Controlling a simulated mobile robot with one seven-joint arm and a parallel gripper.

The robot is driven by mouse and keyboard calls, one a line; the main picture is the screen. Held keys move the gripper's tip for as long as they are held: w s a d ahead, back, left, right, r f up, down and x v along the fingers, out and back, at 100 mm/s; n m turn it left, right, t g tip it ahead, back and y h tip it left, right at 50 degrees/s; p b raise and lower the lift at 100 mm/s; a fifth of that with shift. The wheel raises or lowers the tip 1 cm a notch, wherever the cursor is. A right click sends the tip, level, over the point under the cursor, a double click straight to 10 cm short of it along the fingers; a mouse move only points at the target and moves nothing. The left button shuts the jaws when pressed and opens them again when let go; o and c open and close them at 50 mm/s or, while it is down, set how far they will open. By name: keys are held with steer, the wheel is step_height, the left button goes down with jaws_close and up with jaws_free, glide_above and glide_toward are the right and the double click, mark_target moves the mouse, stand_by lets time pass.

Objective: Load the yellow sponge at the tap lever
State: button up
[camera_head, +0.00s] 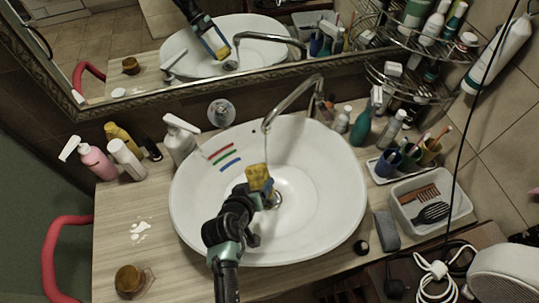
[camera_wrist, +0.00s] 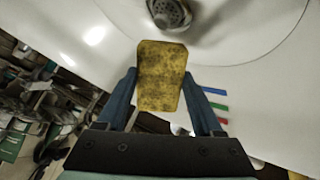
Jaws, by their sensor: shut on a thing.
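The yellow sponge (camera_head: 259,178) is held in my gripper (camera_head: 262,192) over the white basin (camera_head: 335,205), above and beside the drain. In the wrist view the sponge (camera_wrist: 161,68) stands upright between the two blue fingers of my gripper (camera_wrist: 159,84), with its face spotted dark. The chrome tap (camera_head: 293,97) arches over the back rim of the basin, its spout end beyond the sponge. I cannot make out a separate lever on it. A thin pale line hangs below the spout; I cannot tell if it is water.
Red, green and blue stripes (camera_head: 223,157) mark the basin's inner left wall. A white spray bottle (camera_head: 181,140) and a pink pump bottle (camera_head: 95,160) stand left of it. Bottles, brush cups and a white bin (camera_head: 430,205) crowd the right.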

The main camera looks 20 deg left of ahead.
steer(key=p+v, duration=0.4)
steer(key=v, duration=0.2)
steer(key=shift+s, duration=0.25)
steer(key=shift+r, duration=0.1)
stand_by(0.5)
